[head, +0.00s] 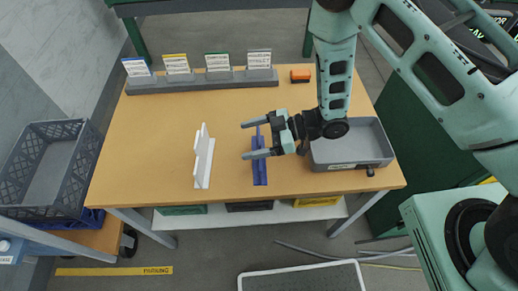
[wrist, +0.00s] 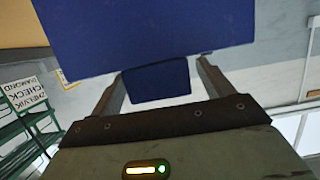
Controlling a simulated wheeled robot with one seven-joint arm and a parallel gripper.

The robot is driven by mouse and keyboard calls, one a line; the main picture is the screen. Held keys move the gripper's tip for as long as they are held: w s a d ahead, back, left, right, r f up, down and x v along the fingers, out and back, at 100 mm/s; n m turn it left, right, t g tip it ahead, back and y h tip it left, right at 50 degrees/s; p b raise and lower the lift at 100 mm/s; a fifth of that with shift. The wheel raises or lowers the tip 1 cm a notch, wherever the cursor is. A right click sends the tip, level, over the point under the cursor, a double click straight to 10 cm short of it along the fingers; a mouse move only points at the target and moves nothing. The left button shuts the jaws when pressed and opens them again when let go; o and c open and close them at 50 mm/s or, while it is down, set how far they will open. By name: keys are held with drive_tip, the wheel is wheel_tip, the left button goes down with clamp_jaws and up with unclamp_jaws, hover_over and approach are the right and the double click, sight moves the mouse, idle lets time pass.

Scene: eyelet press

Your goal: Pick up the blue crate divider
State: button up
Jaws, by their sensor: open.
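The blue crate divider (head: 260,172) stands on the wooden table, right of the white divider (head: 203,158). My gripper (head: 243,140) is open and points left in the head view, its two fingers reaching across the blue divider. In the wrist view, the blue divider (wrist: 145,35) fills the upper middle, close to the camera. A smaller blue part of it (wrist: 158,82) shows between my open fingers (wrist: 162,70). I see no finger clearly touching it. My gripper hides part of the divider in the head view.
A grey bin (head: 350,150) stands on the table right of my gripper. A dark crate (head: 43,170) is at the left. The table's left front is clear.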

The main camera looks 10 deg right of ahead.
drive_tip(key=c, duration=1.3)
drive_tip(key=shift+c, duration=0.2)
drive_tip(key=shift+r, duration=0.15)
